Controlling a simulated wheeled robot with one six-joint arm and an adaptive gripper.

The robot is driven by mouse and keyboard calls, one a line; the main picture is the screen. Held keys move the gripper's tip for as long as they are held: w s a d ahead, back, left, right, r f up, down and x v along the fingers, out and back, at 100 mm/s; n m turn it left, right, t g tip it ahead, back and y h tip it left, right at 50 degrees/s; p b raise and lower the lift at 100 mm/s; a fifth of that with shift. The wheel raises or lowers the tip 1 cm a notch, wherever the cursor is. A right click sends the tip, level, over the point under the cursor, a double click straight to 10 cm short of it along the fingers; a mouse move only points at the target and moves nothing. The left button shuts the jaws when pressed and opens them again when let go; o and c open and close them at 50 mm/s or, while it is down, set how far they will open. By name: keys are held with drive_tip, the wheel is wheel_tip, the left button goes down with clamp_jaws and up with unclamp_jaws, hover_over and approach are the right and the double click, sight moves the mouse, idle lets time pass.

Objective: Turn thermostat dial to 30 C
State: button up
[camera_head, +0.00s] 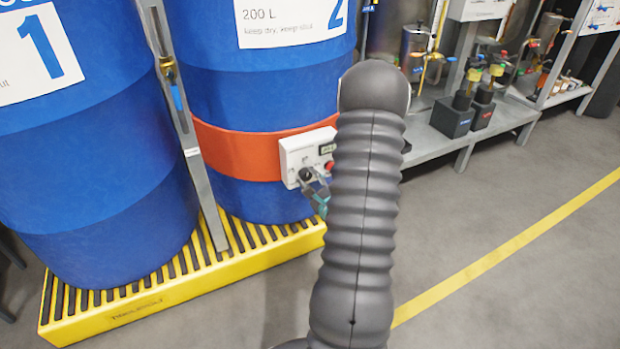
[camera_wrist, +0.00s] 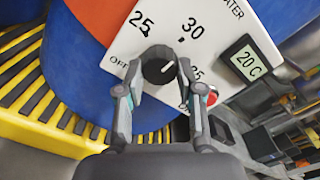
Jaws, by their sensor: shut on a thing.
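The thermostat is a white control box on the orange band of the blue drum marked 2, seen in the head view (camera_head: 297,153) and in the wrist view (camera_wrist: 222,48). Its round black dial (camera_wrist: 158,68) has a white pointer line that slants to the upper right, towards the side of the 30 mark (camera_wrist: 191,29); the exact setting is hard to read. OFF and 25 are on the left, and a partly hidden number is on the right. The display (camera_wrist: 246,60) reads 20 C. My gripper (camera_wrist: 158,77) is shut on the dial, one finger on each side.
A red button (camera_head: 329,166) is beside the dial, close to my right finger. The drums stand on a yellow slatted pallet (camera_head: 130,311). A grey metal strut (camera_head: 190,145) rises between them. A bench (camera_head: 440,140) with equipment is at the right; open floor lies in front.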

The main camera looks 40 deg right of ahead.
idle(0.5)
drive_tip(key=o, duration=1.2)
drive_tip(key=shift+c, duration=0.2)
drive_tip(key=shift+r, duration=0.1)
wheel_tip(320, 180, up, 10)
drive_tip(key=shift+f, duration=0.1)
